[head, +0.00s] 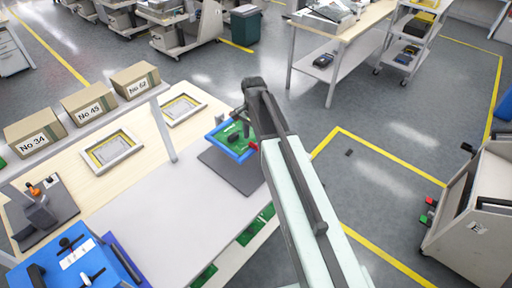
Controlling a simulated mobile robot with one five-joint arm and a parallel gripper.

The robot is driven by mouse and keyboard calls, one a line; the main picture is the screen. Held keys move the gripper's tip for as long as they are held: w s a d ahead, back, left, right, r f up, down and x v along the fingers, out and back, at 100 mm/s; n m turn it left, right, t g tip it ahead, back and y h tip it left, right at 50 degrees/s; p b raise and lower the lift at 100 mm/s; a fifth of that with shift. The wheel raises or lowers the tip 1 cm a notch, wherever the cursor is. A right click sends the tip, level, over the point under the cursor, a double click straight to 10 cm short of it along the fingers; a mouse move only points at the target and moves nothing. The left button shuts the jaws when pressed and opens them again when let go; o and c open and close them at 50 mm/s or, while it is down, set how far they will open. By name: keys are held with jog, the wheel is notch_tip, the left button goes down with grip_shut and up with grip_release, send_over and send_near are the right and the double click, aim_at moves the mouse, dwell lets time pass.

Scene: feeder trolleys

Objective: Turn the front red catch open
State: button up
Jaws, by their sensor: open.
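A blue frame (241,157) with a green board (228,134) in it sits at the far end of the bench, over a dark grey plate (232,174). A small red part (253,146) shows at the frame's right edge, beside my arm; it looks like a catch, but its turn position is too small to tell. My gripper (240,117) is open, at or just above the frame's far right side. My arm partly hides that side, and I cannot tell whether the fingers touch anything.
A trolley (470,225) at the right bears a red part (432,201) and a green part (423,218) on its left side. Cardboard boxes (87,103) line the bench's left. A blue fixture (80,262) stands at lower left. Floor between bench and trolley is mostly clear.

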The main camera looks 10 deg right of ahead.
notch_tip(320, 180, down, 2)
jog(key=shift+f+b, duration=0.15)
jog(key=shift+b, duration=0.35)
